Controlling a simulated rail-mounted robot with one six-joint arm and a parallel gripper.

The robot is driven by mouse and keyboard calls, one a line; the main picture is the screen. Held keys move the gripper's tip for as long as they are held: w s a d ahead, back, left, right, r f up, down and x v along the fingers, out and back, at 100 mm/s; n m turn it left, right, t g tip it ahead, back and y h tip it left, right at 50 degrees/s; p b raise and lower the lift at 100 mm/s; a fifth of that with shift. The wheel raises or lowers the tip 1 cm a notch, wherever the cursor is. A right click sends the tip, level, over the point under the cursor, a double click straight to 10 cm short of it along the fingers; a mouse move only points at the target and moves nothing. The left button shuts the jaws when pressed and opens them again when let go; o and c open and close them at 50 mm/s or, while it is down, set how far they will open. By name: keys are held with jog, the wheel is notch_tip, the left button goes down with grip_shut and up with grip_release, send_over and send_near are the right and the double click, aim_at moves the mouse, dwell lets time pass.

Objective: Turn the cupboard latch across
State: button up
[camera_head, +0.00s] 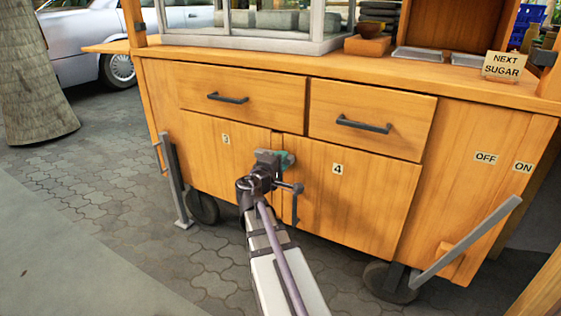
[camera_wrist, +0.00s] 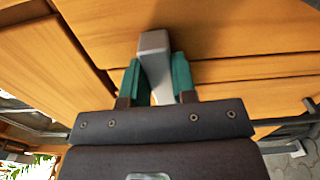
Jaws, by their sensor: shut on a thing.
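The cupboard has two wooden doors, marked 3 (camera_head: 205,150) and 4 (camera_head: 365,195), both closed flush under the drawers. My gripper (camera_head: 282,159) is at the seam between them, near their top edge. In the wrist view my gripper (camera_wrist: 156,80) has its teal fingertips on both sides of a grey bar, the latch (camera_wrist: 153,50), and is shut on it. The latch stands against the wood there. In the head view my gripper mostly hides the latch, so I cannot tell its angle there.
Two drawers with dark handles (camera_head: 228,98) (camera_head: 363,125) sit just above. A dark upright bar (camera_head: 294,208) is close by on door 4. The paving in front is clear.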

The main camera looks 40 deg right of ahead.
jog(key=shift+f+m, duration=0.15)
jog(key=shift+m, duration=0.25)
jog(key=o, duration=0.9)
jog(key=v, duration=1)
jog(key=shift+s+a, duration=0.15)
jog(key=shift+a, duration=0.25)
